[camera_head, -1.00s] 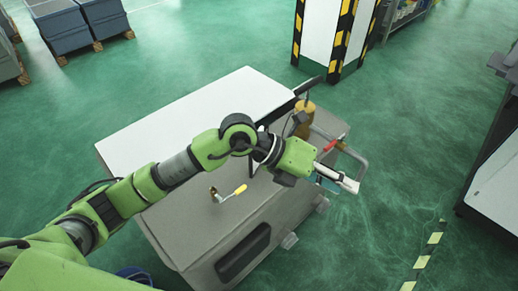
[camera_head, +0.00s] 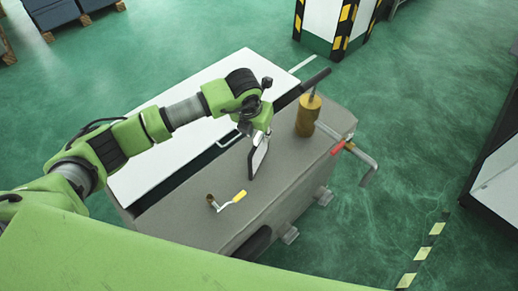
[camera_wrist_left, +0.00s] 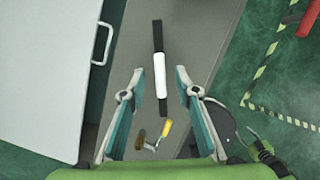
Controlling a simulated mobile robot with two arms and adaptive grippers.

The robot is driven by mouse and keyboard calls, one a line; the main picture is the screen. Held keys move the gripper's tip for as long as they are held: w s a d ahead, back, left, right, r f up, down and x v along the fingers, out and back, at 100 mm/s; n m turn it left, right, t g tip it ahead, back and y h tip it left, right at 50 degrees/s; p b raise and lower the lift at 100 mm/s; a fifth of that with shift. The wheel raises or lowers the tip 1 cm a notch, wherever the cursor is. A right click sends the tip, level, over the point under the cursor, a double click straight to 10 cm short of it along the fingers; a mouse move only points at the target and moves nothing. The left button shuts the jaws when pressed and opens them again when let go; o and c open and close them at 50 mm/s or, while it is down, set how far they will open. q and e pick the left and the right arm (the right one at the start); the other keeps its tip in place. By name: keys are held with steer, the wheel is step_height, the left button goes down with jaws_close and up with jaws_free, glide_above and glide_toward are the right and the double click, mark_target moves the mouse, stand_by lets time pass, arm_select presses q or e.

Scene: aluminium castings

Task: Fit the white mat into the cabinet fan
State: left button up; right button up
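I cannot identify a white mat or a fan for certain. A broad white flat panel (camera_head: 180,145) with a metal handle (camera_head: 228,138) lies on the left part of a grey cabinet (camera_head: 290,150); it also shows in the left wrist view (camera_wrist_left: 55,80). My left gripper (camera_head: 256,172) hangs over the cabinet's grey top, right of the panel. In the left wrist view its two fingers (camera_wrist_left: 159,71) stand apart. A white cylinder (camera_wrist_left: 162,78) on a black bar shows between them, with no visible contact.
A crank with a yellow grip (camera_head: 231,199) sits on the cabinet top. A brass cylinder (camera_head: 307,115), a long black bar (camera_head: 318,80) and a red-handled pipe (camera_head: 345,148) stand at its right end.

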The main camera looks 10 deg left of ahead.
mark_target(261, 140)
arm_select(q)
steer(key=p+x, duration=0.1)
steer(key=x, duration=0.2)
steer(key=shift+w, duration=0.1)
steer(key=x, duration=0.2)
steer(key=shift+w+d+f+p, duration=0.1)
steer(key=shift+f+p, duration=0.15)
steer(key=shift+p, duration=0.05)
steer(key=shift+w+f, duration=0.2)
steer(key=shift+f, duration=0.3)
jaws_close()
steer(key=shift+r, duration=0.15)
arm_select(e)
steer(key=shift+t, duration=0.3)
steer(key=w, duration=0.1)
steer(key=w+r, duration=0.1)
steer(key=w, duration=0.1)
steer(key=w+r, duration=0.1)
steer(key=shift+w+a, duration=0.3)
